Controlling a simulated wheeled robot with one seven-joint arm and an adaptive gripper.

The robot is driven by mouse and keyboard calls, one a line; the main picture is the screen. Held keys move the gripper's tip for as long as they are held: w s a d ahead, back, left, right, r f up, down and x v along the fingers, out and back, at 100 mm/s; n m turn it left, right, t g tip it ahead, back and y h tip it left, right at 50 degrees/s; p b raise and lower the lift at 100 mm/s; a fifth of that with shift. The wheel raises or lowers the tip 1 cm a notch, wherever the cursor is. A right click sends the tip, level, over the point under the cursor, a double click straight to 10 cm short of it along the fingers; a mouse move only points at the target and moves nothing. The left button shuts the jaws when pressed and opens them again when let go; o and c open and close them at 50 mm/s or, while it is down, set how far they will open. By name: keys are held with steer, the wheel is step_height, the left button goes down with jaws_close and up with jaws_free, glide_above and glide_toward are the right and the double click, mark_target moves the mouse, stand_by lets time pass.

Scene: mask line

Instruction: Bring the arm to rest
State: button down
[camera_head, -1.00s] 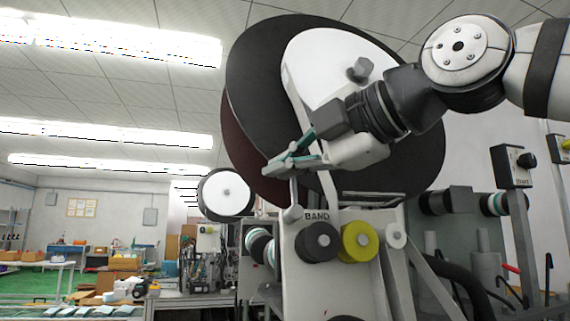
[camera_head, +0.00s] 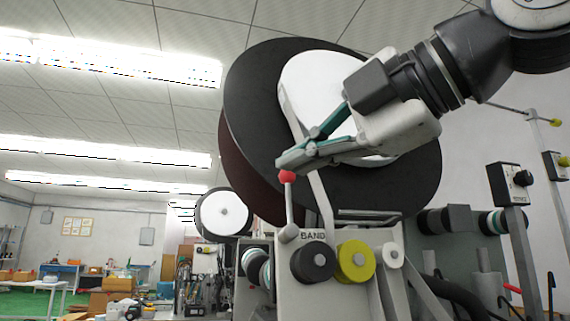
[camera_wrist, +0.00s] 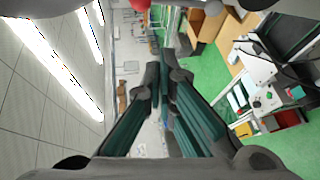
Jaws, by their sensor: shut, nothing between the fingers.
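My gripper (camera_head: 285,162) is in the head view at the middle, in front of the large dark reel disc (camera_head: 255,100). Its teal fingers are shut with nothing between them, and they point to the left. The fingertips are just above the red knob (camera_head: 287,177) of a lever that stands upright on the machine marked BAND; I cannot tell whether they touch it. In the wrist view the closed fingers (camera_wrist: 160,75) fill the middle, and the red knob (camera_wrist: 141,4) shows at the top edge.
The BAND machine (camera_head: 310,236) carries a black roller (camera_head: 313,262) and a yellow roller (camera_head: 355,260) below my gripper. Control boxes (camera_head: 511,184) on posts stand at the right. A smaller white reel (camera_head: 224,213) is behind at the left. The space left of the fingers is open.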

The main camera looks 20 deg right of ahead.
steer(key=shift+s+d, duration=0.1)
stand_by(0.6)
step_height(320, 180, down, 22)
steer(key=s+d+m+g+h+p, duration=0.1)
steer(key=m+g+h+p, duration=0.15)
steer(key=m, duration=0.35)
steer(key=s+d+r+m+g+h+p, duration=0.1)
steer(key=d+m+g+h+p, duration=0.15)
steer(key=m, duration=0.45)
steer(key=s+d+f+m+g+h+p, duration=0.1)
steer(key=s+f+m, duration=0.3)
steer(key=f, duration=0.4)
steer(key=s+d+f+m+g+h+p, duration=0.1)
steer(key=s+d+f+m+g, duration=0.1)
steer(key=s+f+m, duration=0.3)
step_height(320, 180, down, 3)
steer(key=shift+r+m+g, duration=0.1)
steer(key=shift+m+g, duration=0.5)
steer(key=shift+g, duration=0.2)
